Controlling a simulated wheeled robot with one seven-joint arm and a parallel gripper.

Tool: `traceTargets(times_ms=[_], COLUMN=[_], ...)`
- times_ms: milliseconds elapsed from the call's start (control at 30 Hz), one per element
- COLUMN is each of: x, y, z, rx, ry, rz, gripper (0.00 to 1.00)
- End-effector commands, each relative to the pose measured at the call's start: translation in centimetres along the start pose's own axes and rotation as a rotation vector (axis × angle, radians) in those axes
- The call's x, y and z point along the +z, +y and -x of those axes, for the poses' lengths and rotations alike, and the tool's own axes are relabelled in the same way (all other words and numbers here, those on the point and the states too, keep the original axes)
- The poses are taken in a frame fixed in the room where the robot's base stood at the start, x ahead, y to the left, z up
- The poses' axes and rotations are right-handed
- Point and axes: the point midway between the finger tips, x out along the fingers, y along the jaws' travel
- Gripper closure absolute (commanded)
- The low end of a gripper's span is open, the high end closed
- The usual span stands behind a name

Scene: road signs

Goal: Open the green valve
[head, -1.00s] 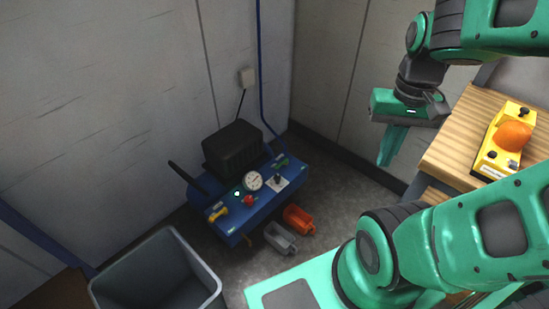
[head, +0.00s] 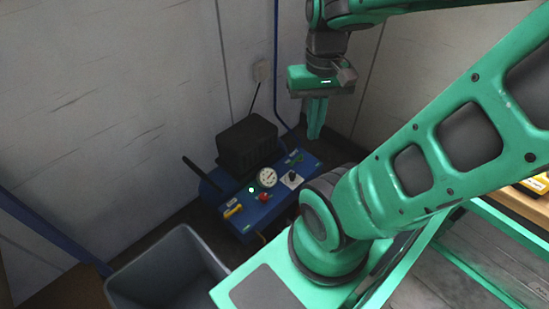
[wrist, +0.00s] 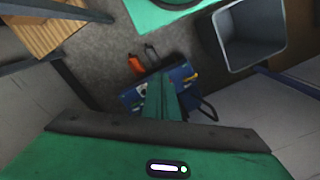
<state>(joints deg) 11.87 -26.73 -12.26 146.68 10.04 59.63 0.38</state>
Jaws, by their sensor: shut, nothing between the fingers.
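A blue machine (head: 262,222) stands on the floor by the wall. My gripper (head: 315,135) is shut and empty, pointing down, and appears just right of and above the green valve in the head view. In the wrist view my green fingers (wrist: 160,100) cover part of the blue machine (wrist: 134,98); the green valve cannot be made out there.
A black box (head: 246,145) sits at the back of the machine. A grey bin (head: 170,268) stands at the front left.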

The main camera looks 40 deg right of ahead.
Motion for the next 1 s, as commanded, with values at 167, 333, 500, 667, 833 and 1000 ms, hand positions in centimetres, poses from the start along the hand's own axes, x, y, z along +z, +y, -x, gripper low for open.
traceTargets(times_ms=[167, 333, 500, 667, 833, 1000], x=[0.0, 0.5, -1.3, -6.4, -13.2, -19.8], y=[0.0, 0.3, 0.5, 0.1, 0.0, 0.3], z=[0.0, 0.2, 0.5, 0.1, -1.4, -3.8], rx=[0.0, -0.003, 0.0, 0.014, 0.029, 0.042], ry=[0.0, 0.006, 0.023, 0.048, 0.086, 0.121], rz=[0.0, 0.001, -0.003, -0.009, -0.01, -0.01], gripper=[1.0, 1.0, 1.0, 1.0, 1.0, 1.0])
